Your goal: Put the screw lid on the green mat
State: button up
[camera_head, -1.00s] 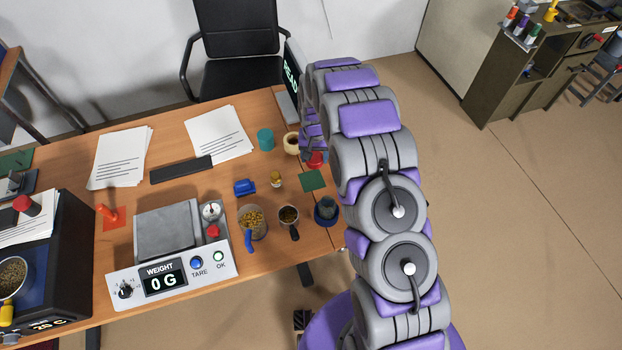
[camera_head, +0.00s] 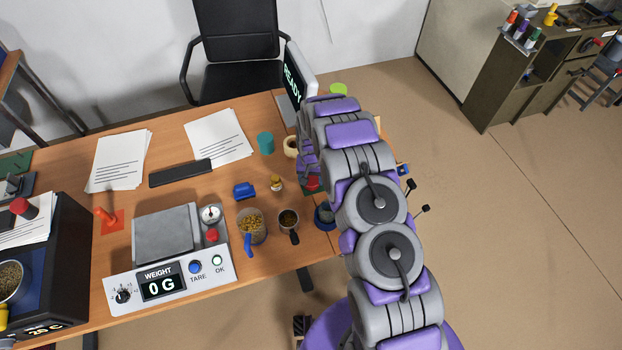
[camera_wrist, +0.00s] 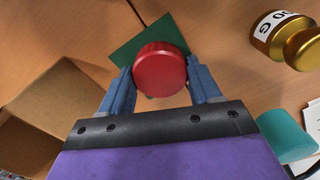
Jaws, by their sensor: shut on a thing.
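The red screw lid (camera_wrist: 160,68) is round with a ribbed side. In the wrist view my gripper (camera_wrist: 163,82) is shut on it, one blue finger at each side. The green mat (camera_wrist: 124,53) shows behind and to the left of the lid, partly covered by it. I cannot tell whether the lid touches the mat or hangs just above it. In the head view the lid (camera_head: 312,183) shows as a small red patch beside my arm, over the mat area. My arm hides most of the mat there.
A brass weight (camera_head: 277,184), a teal cup (camera_head: 265,143), a jar of yellow pieces (camera_head: 252,226) and a dark-filled cup (camera_head: 288,219) stand left of my gripper. An open cardboard box (camera_wrist: 58,105) is at the left in the wrist view. A scale (camera_head: 165,238) stands further left.

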aim_at(312, 180)
jog(key=shift+d, duration=0.2)
jog(key=o, duration=1.1)
jog(key=shift+a+f, duration=0.1)
notch_tip(312, 180, up, 12)
jog(key=shift+r+p, duration=0.25)
jog(key=shift+p, duration=0.6)
